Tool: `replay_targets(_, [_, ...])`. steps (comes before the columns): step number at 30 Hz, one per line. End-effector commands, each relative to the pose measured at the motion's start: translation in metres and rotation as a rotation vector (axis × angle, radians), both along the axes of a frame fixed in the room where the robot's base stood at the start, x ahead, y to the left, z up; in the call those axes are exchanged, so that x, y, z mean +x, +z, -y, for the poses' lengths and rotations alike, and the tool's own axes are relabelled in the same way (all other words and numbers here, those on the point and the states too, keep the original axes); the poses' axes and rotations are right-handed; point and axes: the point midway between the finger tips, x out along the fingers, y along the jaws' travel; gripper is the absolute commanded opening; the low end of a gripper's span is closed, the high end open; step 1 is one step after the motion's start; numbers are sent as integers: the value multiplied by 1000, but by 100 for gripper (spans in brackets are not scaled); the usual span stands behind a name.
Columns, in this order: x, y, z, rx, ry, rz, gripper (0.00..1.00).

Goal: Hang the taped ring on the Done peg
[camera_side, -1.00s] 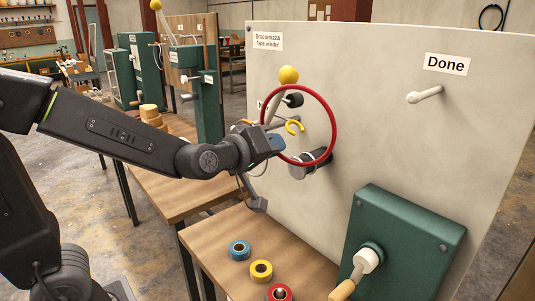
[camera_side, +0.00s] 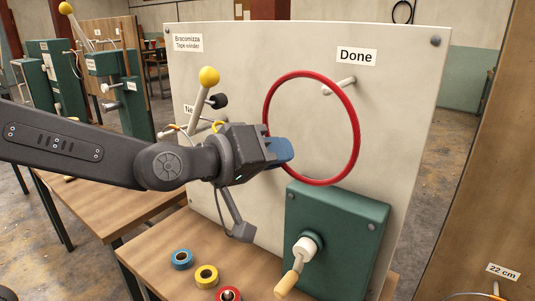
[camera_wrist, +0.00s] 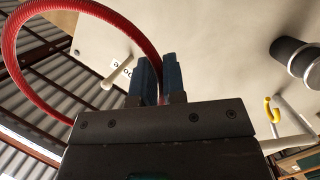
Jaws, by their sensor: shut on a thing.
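The red ring (camera_side: 357,135) is held upright by my gripper (camera_side: 284,152), whose blue fingers are shut on its left side. The ring also shows in the wrist view (camera_wrist: 11,55), curving left from my gripper (camera_wrist: 158,78). The pale Done peg (camera_side: 338,87) sticks out of the board under the "Done" label (camera_side: 356,56). In the side view the ring's upper right edge crosses the peg. In the wrist view the peg (camera_wrist: 114,73) lies inside the ring's outline. I cannot tell whether the ring is around the peg or in front of it.
The light board (camera_side: 400,120) stands behind. A green crank box (camera_side: 335,225) is mounted below the ring. A yellow-knobbed lever (camera_side: 208,77) stands left of the ring. Blue (camera_side: 181,259), yellow (camera_side: 206,275) and red (camera_side: 229,294) tape rolls lie on the bench.

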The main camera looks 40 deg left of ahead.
Motion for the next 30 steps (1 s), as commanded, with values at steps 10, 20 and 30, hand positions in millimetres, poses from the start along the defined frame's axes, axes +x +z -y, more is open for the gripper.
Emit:
replay_targets(10, [28, -2, -1, -1, 2, 0, 0])
replay_targets(20, [53, -3, -1, -1, 2, 2, 0])
replay_targets(30, [78, -3, -1, -1, 2, 2, 0])
